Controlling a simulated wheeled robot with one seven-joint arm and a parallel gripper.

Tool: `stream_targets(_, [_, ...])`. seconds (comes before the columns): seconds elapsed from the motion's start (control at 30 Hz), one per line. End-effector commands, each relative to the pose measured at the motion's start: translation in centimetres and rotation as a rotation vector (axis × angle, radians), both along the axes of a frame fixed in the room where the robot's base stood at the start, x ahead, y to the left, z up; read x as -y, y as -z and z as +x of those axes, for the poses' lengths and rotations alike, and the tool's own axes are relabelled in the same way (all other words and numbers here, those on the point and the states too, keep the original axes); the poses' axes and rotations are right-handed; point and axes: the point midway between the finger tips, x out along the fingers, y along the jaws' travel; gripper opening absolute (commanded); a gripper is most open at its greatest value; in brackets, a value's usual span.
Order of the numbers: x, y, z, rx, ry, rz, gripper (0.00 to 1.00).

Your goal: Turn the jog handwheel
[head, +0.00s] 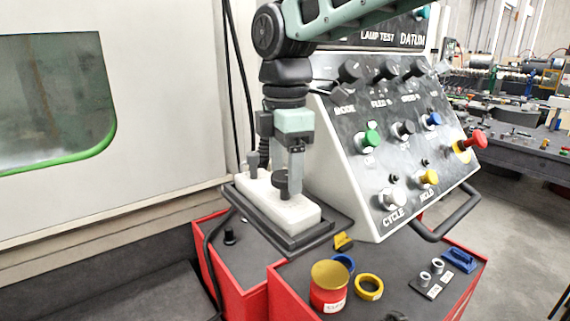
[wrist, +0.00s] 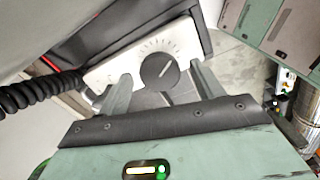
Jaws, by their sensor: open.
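A white handwheel box (head: 268,203) lies in a dark tray on the red cabinet. A black round dial (head: 281,187) sits on its top, partly hidden by my gripper. In the wrist view the dial (wrist: 157,72) has a light pointer line and a ring of tick marks on the white face. My gripper (head: 291,181) points down over the box at the dial. In the wrist view the two fingers of my gripper (wrist: 161,72) are apart, one on each side of the dial. I cannot tell whether they touch it.
A sloped control panel (head: 345,155) with coloured buttons and knobs stands close to the right. A second dark knob (head: 253,160) rises at the box's back end. A red tin (head: 329,290) and a yellow ring (head: 369,288) are in front. A coiled black cable (wrist: 40,92) runs at the left.

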Motion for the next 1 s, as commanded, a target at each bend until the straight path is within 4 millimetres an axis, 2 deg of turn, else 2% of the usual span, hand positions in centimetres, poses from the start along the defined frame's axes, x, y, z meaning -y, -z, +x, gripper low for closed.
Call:
stream_targets(0.2, [0.0,0.07,0.0,0.0,0.0,0.0,0.67])
stream_targets(0.23, [0.0,0.06,-0.01,-0.001,0.0,0.0,0.61])
stream_targets(0.37, [0.0,0.05,0.0,-0.001,0.0,0.0,0.25])
stream_targets(0.4, [0.0,0.05,0.0,-0.001,0.0,0.0,0.22])
stream_targets(0.73, [0.01,-0.03,0.0,-0.001,0.036,0.0,0.22])
stream_targets(1.0, [0.0,-0.13,0.02,-0.001,0.194,0.0,0.22])
